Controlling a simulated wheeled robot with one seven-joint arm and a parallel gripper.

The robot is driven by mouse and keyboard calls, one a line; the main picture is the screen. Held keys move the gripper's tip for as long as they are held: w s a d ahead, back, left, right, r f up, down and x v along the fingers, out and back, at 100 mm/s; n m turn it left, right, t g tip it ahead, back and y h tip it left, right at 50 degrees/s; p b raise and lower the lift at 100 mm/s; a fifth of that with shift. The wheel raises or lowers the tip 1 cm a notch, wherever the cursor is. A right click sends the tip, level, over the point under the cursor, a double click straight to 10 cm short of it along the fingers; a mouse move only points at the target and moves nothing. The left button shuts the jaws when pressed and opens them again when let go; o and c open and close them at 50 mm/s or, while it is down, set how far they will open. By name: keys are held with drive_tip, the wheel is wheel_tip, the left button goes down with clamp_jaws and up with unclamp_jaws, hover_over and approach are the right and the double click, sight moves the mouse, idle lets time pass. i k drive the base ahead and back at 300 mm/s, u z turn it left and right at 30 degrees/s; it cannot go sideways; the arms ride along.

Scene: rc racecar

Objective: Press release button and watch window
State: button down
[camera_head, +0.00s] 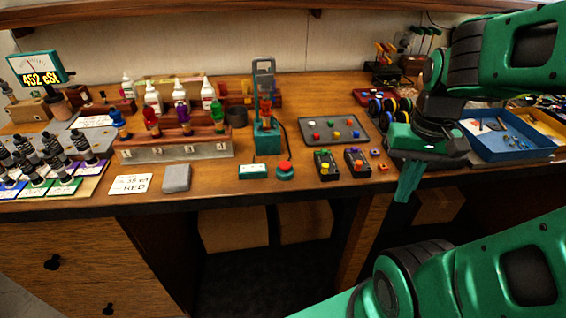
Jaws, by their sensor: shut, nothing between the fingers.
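A red round button (285,166) on a teal base stands near the front edge of the bench, right of centre. Just left of it is a small teal box with a white face (252,171); I cannot read the face or tell if it is the window. Behind them stands a teal upright fixture (267,138) with a red part in its grey frame. My gripper (404,196) is shut and empty. It points down near the front edge of the bench, well right of the button and apart from it.
Two dark boxes with coloured knobs (327,165) (358,162) stand between the button and my gripper. A grey tray of coloured pieces (345,137) lies behind them. A blue tray (515,145) is at right. A meter reading 452 cSt (40,70) stands far left.

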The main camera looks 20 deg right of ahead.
sight(284, 165)
drive_tip(key=z, duration=0.85)
drive_tip(key=k, duration=1.7)
drive_tip(key=u, duration=0.9)
drive_tip(key=i, duration=1)
